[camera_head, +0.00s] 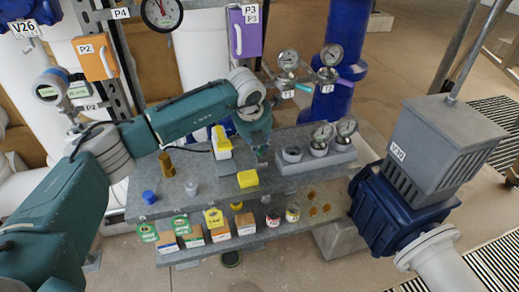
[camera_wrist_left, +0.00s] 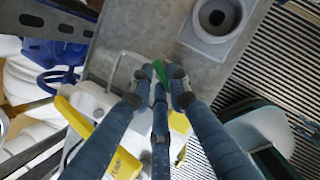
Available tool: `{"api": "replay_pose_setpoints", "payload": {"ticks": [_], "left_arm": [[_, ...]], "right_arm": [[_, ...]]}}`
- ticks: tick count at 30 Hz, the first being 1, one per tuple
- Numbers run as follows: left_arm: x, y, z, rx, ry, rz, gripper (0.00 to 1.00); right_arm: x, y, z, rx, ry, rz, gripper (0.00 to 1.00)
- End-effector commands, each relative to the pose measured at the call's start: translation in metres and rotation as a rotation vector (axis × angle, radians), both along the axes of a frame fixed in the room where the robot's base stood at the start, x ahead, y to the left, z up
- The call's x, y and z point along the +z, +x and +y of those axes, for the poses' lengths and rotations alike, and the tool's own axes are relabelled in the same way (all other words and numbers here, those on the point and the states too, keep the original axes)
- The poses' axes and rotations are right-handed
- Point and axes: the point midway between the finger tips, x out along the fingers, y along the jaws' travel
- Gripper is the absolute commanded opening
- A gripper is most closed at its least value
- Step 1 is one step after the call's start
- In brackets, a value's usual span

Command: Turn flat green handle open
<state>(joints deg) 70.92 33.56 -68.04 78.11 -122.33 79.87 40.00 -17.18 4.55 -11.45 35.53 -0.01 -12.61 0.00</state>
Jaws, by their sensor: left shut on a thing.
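My left gripper (camera_head: 262,155) reaches down over the grey metal shelf, with its fingers pointing at the surface. In the left wrist view, its fingertips (camera_wrist_left: 160,84) close around a small green piece (camera_wrist_left: 159,69), which looks like the flat green handle. Only part of the green piece shows between the fingers. In the head view my gripper hides it, so its turn angle cannot be told there. My right gripper is in neither view.
A yellow block (camera_head: 247,178) and a yellow-and-white device (camera_head: 221,143) are close by. Small boxes (camera_head: 219,234) line the lower shelf. A big grey-and-blue valve actuator (camera_head: 424,145) stands at the right.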

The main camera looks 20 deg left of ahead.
Motion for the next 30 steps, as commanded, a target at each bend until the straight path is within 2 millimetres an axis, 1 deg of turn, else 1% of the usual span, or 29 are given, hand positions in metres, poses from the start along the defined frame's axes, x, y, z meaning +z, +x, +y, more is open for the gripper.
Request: {"api": "replay_pose_setpoints", "payload": {"ticks": [1,12,21,30], "left_arm": [[-0.003,0.001,-0.002,0.043,-0.001,-0.006,0.00],[-0.002,0.000,-0.004,0.373,-0.002,-0.004,0.00],[0.000,0.000,-0.004,0.548,-0.003,-0.005,0.00],[0.001,-0.001,-0.004,0.617,-0.002,-0.003,0.00]], "right_arm": [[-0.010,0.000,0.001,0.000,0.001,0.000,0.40],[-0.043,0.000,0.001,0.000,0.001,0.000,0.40],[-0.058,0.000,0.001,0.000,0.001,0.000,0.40],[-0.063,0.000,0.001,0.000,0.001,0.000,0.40]]}}
